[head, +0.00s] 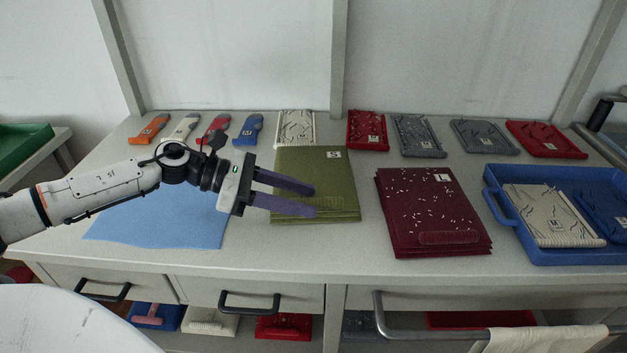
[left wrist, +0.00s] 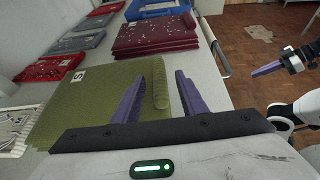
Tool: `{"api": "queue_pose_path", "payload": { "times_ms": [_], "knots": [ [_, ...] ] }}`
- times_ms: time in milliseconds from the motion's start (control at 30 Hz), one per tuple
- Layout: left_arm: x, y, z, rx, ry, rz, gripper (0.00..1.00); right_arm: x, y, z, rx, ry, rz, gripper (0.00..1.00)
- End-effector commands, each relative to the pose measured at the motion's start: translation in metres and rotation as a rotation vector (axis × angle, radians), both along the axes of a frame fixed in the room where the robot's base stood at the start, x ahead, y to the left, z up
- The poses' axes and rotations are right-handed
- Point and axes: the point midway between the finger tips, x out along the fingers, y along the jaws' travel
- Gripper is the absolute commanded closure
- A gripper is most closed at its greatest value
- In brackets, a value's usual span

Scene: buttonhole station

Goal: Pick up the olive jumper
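The olive jumper (head: 313,165) lies folded in several layers on the table, with a white S tag at its upper right corner. It also shows in the left wrist view (left wrist: 85,112). My left gripper (head: 315,201) is open, its purple fingers apart at the jumper's near left side. In the left wrist view, the jumper's rolled hem shows between the fingers (left wrist: 170,74); the left finger covers part of the jumper. I cannot tell whether the fingers touch it. My right gripper (left wrist: 268,69) shows only in the left wrist view, off the table's front side; its opening is unclear.
A maroon folded jumper (head: 430,205) with an L tag lies to the right, then a blue tray (head: 493,206) with folded garments. A light blue cloth (head: 150,225) lies under my left arm. Several small garments line the back, including a cream one (head: 296,128).

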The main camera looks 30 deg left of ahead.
Motion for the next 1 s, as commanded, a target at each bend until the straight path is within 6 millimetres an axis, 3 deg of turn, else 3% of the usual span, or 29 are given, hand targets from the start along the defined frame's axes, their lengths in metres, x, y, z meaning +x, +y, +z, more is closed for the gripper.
{"api": "queue_pose_path", "payload": {
  "times_ms": [133,367,767,1000],
  "knots": [
    [0.000,0.000,0.000,-0.001,0.001,0.000,0.61,-0.001,0.000,0.000,0.001,0.001,0.001,1.00],
    [0.000,0.000,0.000,-0.001,0.001,0.000,1.00,-0.002,0.000,-0.001,0.001,0.003,0.000,1.00],
    [0.000,0.000,0.004,0.000,-0.002,0.001,1.00,-0.003,0.000,-0.001,0.001,0.004,0.000,1.00],
    [0.000,0.001,0.031,0.003,-0.004,-0.001,1.00,-0.003,0.000,-0.004,0.001,0.004,0.000,1.00]
  ]
}}
